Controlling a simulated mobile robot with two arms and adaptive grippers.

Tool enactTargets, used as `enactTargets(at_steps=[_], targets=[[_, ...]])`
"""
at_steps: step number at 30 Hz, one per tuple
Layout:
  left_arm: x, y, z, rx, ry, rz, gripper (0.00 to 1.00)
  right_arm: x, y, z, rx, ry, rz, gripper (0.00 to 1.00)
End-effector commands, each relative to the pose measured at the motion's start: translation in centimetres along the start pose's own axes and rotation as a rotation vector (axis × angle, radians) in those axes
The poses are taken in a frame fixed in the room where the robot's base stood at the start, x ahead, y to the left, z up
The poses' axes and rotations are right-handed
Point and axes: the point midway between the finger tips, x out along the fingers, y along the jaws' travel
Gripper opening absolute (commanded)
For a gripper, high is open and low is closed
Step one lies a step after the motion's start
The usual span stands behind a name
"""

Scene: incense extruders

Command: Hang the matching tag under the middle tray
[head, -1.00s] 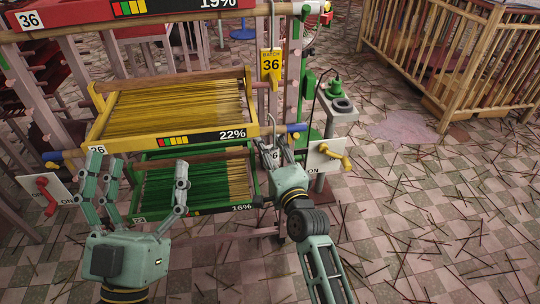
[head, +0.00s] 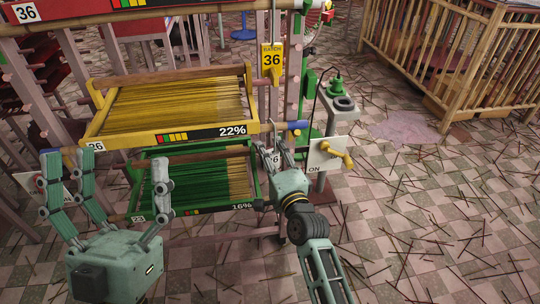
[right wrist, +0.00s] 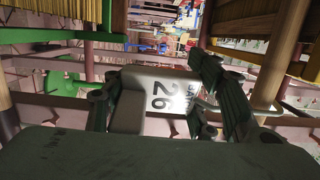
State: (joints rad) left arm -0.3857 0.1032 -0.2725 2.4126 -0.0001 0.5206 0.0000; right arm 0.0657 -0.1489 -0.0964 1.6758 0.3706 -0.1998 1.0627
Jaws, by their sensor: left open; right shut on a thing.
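The middle tray (head: 172,139) is yellow, holds yellow sticks and shows 22%. In the head view the fingers hide much of this tag. Whether it touches a hook is unclear. A yellow tag (head: 271,58) reading BATCH 36 hangs above, on the rack's right side. My left gripper (head: 108,170) is open and empty, in front of the trays' left end.
A green tray (head: 185,212) showing 16% is below, and a red tray (head: 100,14) showing 19% is above. A white panel with a yellow handle (head: 335,156) stands close right of my right gripper. Scattered sticks litter the open floor (head: 440,225) at right.

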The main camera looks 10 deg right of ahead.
Motion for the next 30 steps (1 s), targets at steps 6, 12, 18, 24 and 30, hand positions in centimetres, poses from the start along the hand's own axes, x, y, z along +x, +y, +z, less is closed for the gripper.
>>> enactTargets(at_steps=[6, 12, 18, 24, 30], targets=[[-0.01, 0.03, -0.19, -0.001, 0.009, 0.0, 0.87, -0.01, 0.06, 0.0, 0.0, 0.0, 0.0, 0.29], [-0.01, 0.04, -0.19, -0.001, 0.009, 0.0, 0.87, -0.01, 0.05, 0.0, 0.0, 0.0, 0.0, 0.55], [-0.01, 0.04, -0.19, -0.001, 0.009, 0.0, 0.87, 0.0, 0.04, -0.01, 0.0, 0.0, -0.001, 0.72], [-0.01, 0.04, -0.18, -0.001, 0.008, 0.0, 0.87, 0.0, 0.03, -0.01, 0.0, 0.0, -0.001, 0.75], [-0.01, 0.03, -0.18, -0.001, 0.008, 0.0, 0.87, 0.0, 0.06, 0.0, 0.0, 0.0, 0.0, 0.87]])
